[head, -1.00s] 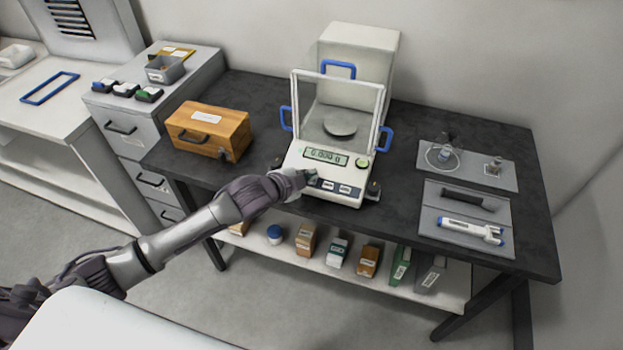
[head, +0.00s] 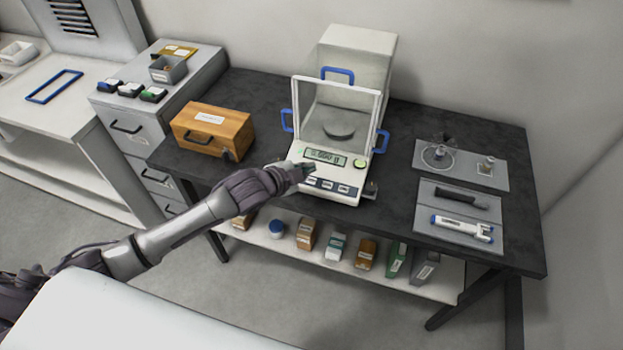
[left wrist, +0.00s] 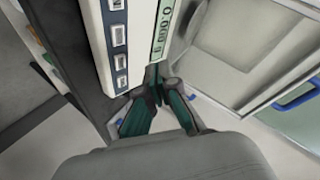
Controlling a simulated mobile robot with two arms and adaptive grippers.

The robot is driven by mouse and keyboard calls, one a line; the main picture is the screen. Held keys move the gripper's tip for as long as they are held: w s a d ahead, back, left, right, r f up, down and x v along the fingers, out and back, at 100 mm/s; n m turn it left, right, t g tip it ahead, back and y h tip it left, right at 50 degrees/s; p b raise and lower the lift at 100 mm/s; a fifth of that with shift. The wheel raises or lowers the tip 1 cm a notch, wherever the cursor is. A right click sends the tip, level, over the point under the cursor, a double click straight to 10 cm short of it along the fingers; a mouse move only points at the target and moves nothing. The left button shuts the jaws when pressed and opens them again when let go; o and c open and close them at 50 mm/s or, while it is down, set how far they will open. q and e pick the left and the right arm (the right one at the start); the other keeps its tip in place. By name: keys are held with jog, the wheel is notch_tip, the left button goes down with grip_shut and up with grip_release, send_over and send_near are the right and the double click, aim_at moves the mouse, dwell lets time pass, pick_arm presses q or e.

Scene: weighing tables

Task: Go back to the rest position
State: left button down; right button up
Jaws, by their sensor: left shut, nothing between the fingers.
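My left gripper (head: 306,170) is shut and empty, just in front of the balance's left front corner. In the left wrist view its closed fingertips (left wrist: 158,92) show beside the display and buttons of the balance (left wrist: 135,40). The balance (head: 330,175) stands on the dark table, with a lit display, a glass draft shield with blue handles and a round pan (head: 339,129). I cannot tell whether the gripper touches the housing. My right gripper is not in view.
A wooden box (head: 212,130) stands left of the balance. The dark table (head: 390,225) is bare in front of the mats. A shelf below holds several small boxes and a jar.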

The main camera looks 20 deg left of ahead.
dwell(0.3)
pick_arm(q)
jog(key=s+d+f+n+g+y, duration=0.25)
jog(key=s+n, duration=0.35)
jog(key=s, duration=0.8)
jog(key=s+a+n+g+y, duration=0.1)
jog(key=s+a+n+g, duration=0.2)
jog(key=s, duration=0.6)
jog(key=s+a+n+g+y, duration=0.1)
jog(key=s+a+n+g, duration=0.2)
jog(key=s, duration=0.6)
notch_tip(320, 180, down, 34)
jog(key=s+b, duration=0.2)
jog(key=b, duration=0.2)
jog(key=s+a+f+g+b, duration=0.2)
jog(key=s+f, duration=1.4)
jog(key=shift+a+b, duration=0.3)
jog(key=shift+b, duration=0.1)
